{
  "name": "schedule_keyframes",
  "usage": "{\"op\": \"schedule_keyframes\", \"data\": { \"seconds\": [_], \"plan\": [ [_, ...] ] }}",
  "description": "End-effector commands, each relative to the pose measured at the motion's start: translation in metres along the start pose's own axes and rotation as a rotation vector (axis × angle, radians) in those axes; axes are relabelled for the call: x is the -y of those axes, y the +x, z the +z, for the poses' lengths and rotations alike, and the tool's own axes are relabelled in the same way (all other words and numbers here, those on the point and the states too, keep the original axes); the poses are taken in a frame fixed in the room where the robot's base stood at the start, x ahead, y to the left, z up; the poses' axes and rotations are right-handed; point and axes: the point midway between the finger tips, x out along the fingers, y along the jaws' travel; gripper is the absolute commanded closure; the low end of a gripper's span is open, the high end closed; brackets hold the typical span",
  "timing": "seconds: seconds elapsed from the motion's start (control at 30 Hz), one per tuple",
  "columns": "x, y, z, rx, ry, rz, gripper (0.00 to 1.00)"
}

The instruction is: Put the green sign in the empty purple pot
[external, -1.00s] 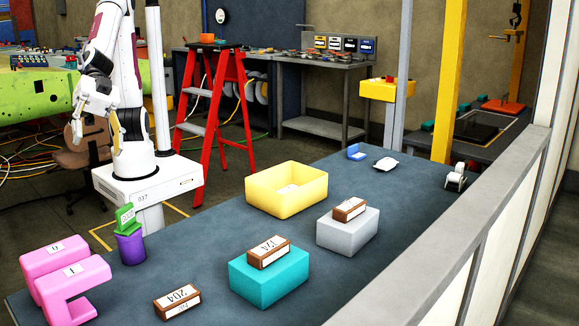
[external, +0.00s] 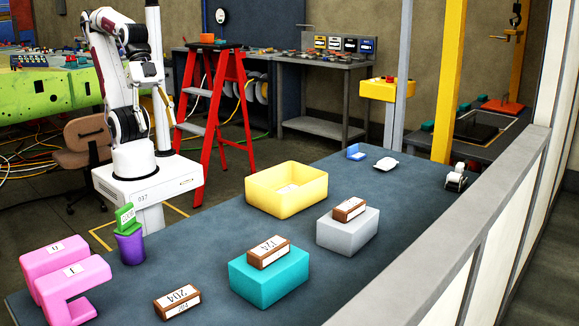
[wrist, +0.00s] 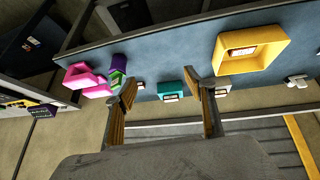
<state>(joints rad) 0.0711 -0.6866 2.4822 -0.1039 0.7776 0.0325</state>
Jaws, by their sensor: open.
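The green sign (external: 125,217) stands upright at the mouth of the purple pot (external: 130,247) on the near left of the table in the external view. Its lower end meets the pot's rim; how deep it sits I cannot tell. No other purple pot shows. In the wrist view the pot (wrist: 119,60) and the sign (wrist: 116,78) lie beyond the left finger, which partly overlaps the sign. My gripper (wrist: 167,92) is open and empty, raised well away from both. In the external view its fingers are hard to make out.
Pink blocks (external: 68,278) stand left of the pot. A brown-and-white block (external: 177,301) lies in front. Similar blocks rest on a teal box (external: 270,278) and a grey box (external: 348,232). A yellow bin (external: 287,190) stands behind. The table between pot and bin is clear.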

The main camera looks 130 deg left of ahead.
Motion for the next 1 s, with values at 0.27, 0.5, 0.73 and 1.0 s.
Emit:
{"op": "schedule_keyframes", "data": {
  "seconds": [0.27, 0.5, 0.73, 1.0],
  "plan": [
    [0.035, -0.014, 0.035, 0.073, -0.023, -0.109, 0.46],
    [0.036, -0.014, 0.036, 0.076, -0.023, -0.112, 0.46],
    [0.036, -0.014, 0.036, 0.076, -0.023, -0.111, 0.46],
    [0.036, -0.014, 0.036, 0.075, -0.023, -0.111, 0.46]
  ]
}}
